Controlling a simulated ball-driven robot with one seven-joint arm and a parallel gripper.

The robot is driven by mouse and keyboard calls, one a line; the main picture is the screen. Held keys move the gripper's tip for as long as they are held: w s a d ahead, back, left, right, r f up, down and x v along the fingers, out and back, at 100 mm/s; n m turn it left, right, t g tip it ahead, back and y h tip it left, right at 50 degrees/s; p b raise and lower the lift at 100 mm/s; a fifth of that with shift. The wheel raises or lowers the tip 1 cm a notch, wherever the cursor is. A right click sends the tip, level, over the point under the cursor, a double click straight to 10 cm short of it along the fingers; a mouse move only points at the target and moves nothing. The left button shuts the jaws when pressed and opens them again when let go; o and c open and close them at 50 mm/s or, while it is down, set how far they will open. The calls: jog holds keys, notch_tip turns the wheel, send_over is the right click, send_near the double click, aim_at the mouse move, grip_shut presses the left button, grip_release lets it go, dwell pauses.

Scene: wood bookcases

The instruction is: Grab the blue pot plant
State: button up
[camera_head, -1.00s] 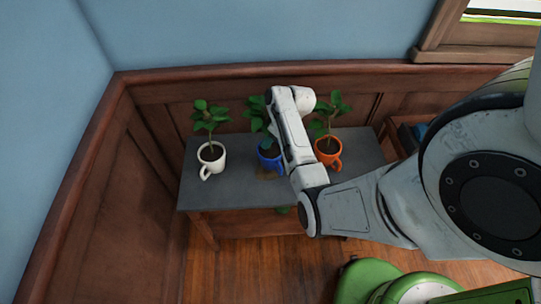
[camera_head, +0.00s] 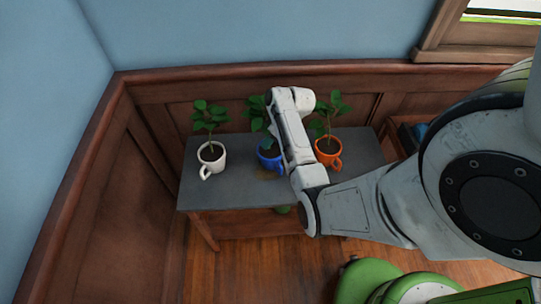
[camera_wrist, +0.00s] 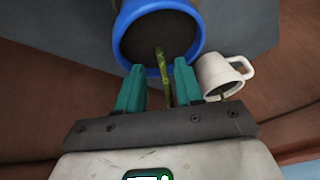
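The blue pot plant (camera_head: 268,156) is a blue mug-like pot with dark soil and a green plant. It stands on a grey-topped table (camera_head: 225,195), partly hidden by my arm in the head view. In the wrist view the blue pot (camera_wrist: 157,30) is seen from above, with a green stem rising from its soil. My gripper (camera_wrist: 159,66) has two teal fingers spread apart. The stem shows between them, and the fingertips overlap the near part of the rim in the picture. I cannot tell whether they touch the pot. The gripper fingers do not show clearly in the head view.
A white potted plant (camera_head: 210,157) stands left of the blue one, and an orange potted plant (camera_head: 328,153) stands close on the right. The white mug pot (camera_wrist: 221,75) also shows in the wrist view. A wood-panelled wall (camera_head: 155,92) is behind the table.

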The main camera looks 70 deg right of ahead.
grip_shut()
dwell(1.2)
